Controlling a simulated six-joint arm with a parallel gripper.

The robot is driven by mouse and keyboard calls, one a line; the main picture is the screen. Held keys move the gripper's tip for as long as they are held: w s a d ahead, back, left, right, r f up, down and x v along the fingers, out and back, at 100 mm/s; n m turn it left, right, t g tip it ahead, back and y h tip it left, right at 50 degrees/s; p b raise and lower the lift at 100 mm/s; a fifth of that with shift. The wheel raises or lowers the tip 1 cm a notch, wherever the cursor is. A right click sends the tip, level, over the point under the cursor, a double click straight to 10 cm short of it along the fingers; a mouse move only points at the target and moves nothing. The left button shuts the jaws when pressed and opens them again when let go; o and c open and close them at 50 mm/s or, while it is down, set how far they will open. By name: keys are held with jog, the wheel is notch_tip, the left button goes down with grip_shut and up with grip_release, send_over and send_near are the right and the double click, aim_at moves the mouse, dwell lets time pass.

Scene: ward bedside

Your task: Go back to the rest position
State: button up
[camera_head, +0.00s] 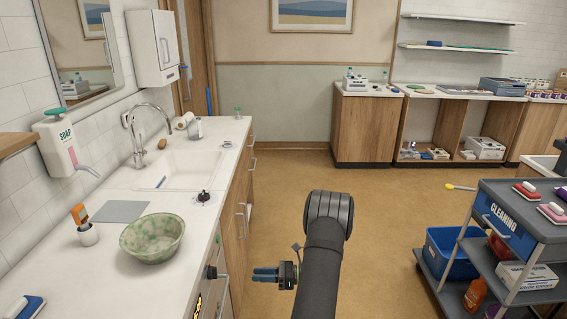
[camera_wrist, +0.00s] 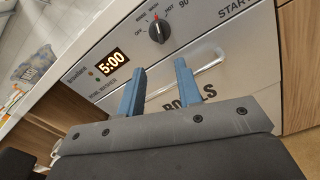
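My gripper (camera_head: 264,274) hangs low over the floor, just right of the counter front, with its blue fingers pointing left. In the wrist view my gripper (camera_wrist: 159,88) has its two fingers apart with nothing between them. Past the fingers is the front panel of a bowl washer (camera_wrist: 220,50). It has a lit display (camera_wrist: 113,62) reading 5:00, a black knob (camera_wrist: 159,29) and a pale handle. I cannot tell whether the fingertips touch the panel.
A green speckled bowl (camera_head: 152,238) stands on the white counter (camera_head: 190,215), near a sink (camera_head: 180,167). A cleaning trolley (camera_head: 500,245) stands on the right.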

jog(key=a, duration=1.2)
jog(key=shift+a, duration=0.4)
jog(key=shift+d, duration=0.1)
jog(key=d+n, duration=0.2)
jog(key=d, duration=1.5)
jog(key=a+n, duration=0.7)
jog(key=a, duration=0.7)
jog(key=shift+w+a+n, duration=0.25)
jog(key=shift+a+n, duration=0.05)
jog(key=shift+a, duration=0.1)
